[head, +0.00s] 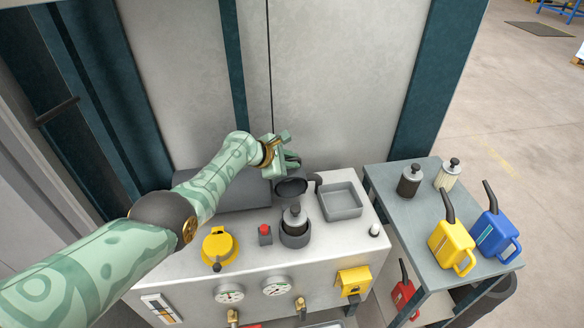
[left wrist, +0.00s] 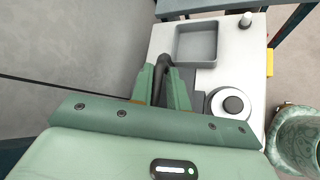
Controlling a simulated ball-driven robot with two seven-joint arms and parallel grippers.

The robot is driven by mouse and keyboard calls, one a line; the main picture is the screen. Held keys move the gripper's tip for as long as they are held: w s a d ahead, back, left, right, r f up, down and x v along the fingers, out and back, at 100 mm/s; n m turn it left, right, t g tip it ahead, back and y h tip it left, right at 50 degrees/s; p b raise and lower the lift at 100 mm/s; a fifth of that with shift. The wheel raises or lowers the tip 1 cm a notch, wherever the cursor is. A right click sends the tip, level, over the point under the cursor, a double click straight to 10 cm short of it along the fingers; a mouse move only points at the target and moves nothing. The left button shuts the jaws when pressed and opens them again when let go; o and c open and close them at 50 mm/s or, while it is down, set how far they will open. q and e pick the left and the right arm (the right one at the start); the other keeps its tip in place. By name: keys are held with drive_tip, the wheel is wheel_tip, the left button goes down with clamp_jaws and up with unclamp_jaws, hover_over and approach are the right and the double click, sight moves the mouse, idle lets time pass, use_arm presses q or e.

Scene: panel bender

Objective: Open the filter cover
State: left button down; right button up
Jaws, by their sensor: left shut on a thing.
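A dark round cover (head: 290,187) stands tilted up behind a dark cup-shaped filter housing (head: 295,238) on the light machine top. A grey filter with a black knob (head: 294,214) sits exposed in the housing. My left gripper (head: 289,160) is just above and behind the cover. In the left wrist view, my left gripper (left wrist: 164,88) is shut on a dark bent handle (left wrist: 163,63), which appears to belong to the cover; the fingers hide part of it. The housing and filter also show in that view (left wrist: 232,104). My right gripper is out of view.
A grey tray (head: 341,202) lies right of the cover. A grey block (head: 235,193) is left of it, with tall panels close behind. A yellow cap (head: 219,246) and red button (head: 264,230) are in front. A side table (head: 420,215) holds two filters and two cans.

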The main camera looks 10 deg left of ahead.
use_arm(q)
drive_tip(key=shift+w, duration=0.2)
drive_tip(key=shift+a, duration=0.1)
drive_tip(key=c, duration=1.5)
unclamp_jaws()
drive_tip(key=shift+f, duration=0.1)
drive_tip(key=p+v, duration=0.3)
drive_tip(key=p, duration=0.1)
drive_tip(key=p+v, duration=0.3)
drive_tip(key=p, duration=0.1)
drive_tip(key=shift+r+p, duration=0.4)
drive_tip(key=shift+r, duration=0.05)
drive_tip(key=p+v, duration=0.2)
drive_tip(key=v, duration=0.3)
drive_tip(key=p+v, duration=0.2)
drive_tip(key=v, duration=0.2)
drive_tip(key=shift+s+a, duration=0.35)
